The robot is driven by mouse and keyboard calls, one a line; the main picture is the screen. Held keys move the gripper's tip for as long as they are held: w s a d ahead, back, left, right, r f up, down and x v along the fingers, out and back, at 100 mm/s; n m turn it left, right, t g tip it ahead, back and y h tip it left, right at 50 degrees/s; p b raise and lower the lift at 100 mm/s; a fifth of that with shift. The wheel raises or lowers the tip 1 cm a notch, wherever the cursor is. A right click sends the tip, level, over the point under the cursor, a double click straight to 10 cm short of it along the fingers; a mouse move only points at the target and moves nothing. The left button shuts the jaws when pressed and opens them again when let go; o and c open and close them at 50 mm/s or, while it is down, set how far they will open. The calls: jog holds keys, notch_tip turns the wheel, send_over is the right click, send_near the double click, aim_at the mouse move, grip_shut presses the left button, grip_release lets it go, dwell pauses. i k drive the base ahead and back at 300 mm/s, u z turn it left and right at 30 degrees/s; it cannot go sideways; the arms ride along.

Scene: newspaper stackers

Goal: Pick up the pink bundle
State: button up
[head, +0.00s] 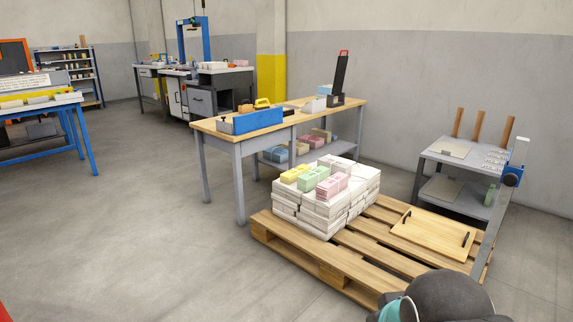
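The pink bundle (332,187) lies on top of a stack of white bundles (318,215) on the wooden pallet. A green bundle (312,178) and a yellow bundle (295,173) lie to its left on the same stack. Another pinkish bundle (313,141) sits on the lower shelf of the workbench behind. My gripper is not in view; only a dark rounded part of my arm shows at the bottom right, in front of the pallet.
The pallet (283,244) also bears a wooden board with black handles (425,238). A grey post with a blue part (512,176) stands at its right. A wood-topped workbench (285,117) stands behind, a small grey shelf (462,153) at right. Floor to the left is clear.

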aim_at(328, 188)
jog(key=i, duration=1)
jog(key=u, duration=1.15)
jog(key=i, duration=2.9)
jog(key=z, duration=4.3)
